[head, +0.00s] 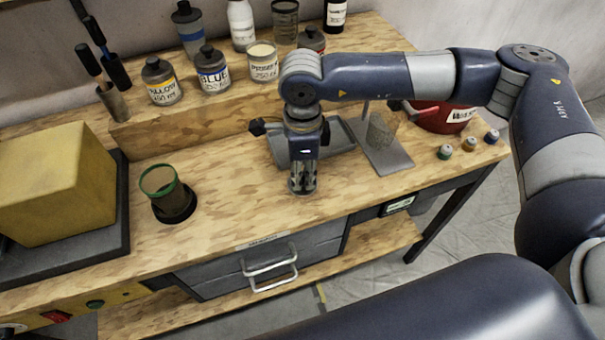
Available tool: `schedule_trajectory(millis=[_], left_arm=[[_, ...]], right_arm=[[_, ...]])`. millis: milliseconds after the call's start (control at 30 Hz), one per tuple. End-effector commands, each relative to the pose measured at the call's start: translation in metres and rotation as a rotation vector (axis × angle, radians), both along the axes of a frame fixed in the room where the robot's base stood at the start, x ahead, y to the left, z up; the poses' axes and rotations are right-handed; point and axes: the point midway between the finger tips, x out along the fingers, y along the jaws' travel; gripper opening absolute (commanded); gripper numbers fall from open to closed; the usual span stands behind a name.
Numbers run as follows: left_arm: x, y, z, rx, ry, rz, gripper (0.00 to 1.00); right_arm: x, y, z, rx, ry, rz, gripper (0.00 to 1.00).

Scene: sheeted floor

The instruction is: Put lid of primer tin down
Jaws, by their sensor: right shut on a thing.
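The primer tin (264,66) stands on the raised wooden shelf at the back, beside the blue tin. Its top looks open and pale, with no lid on it. My right gripper (303,188) points straight down at the bench top, in front of the grey tray. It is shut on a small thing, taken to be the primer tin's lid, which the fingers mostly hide. I cannot tell whether it touches the wood. My left gripper is not in view.
Yellow (161,83) and blue (212,72) tins share the shelf with other bottles. A green-rimmed cup (160,183) stands left on the bench. Behind the gripper are a grey tray (338,137) and a red container (440,118). Bare wood lies between cup and gripper.

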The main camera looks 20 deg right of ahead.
Motion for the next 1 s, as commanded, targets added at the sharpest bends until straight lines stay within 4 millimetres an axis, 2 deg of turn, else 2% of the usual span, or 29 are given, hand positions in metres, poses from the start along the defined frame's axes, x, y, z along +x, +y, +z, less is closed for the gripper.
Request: schedule_trajectory(millis=[33,200,600,633,700,1000], left_arm=[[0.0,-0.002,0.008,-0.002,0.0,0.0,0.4],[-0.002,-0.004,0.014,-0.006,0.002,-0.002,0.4],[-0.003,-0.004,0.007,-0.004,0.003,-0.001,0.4],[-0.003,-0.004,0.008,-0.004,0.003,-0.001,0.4],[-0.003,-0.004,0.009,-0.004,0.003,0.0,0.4],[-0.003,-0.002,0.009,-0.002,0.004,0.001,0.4]], right_arm=[[-0.002,0.0,-0.005,-0.002,0.005,0.001,0.08],[-0.001,0.0,-0.024,-0.002,0.001,0.0,0.08],[-0.001,0.0,-0.031,-0.001,0.0,0.0,0.08],[-0.001,0.0,-0.03,-0.001,0.0,0.0,0.27],[-0.001,0.0,-0.029,-0.001,0.0,0.0,0.42],[-0.001,0.0,-0.029,-0.001,0.0,0.0,0.42]])
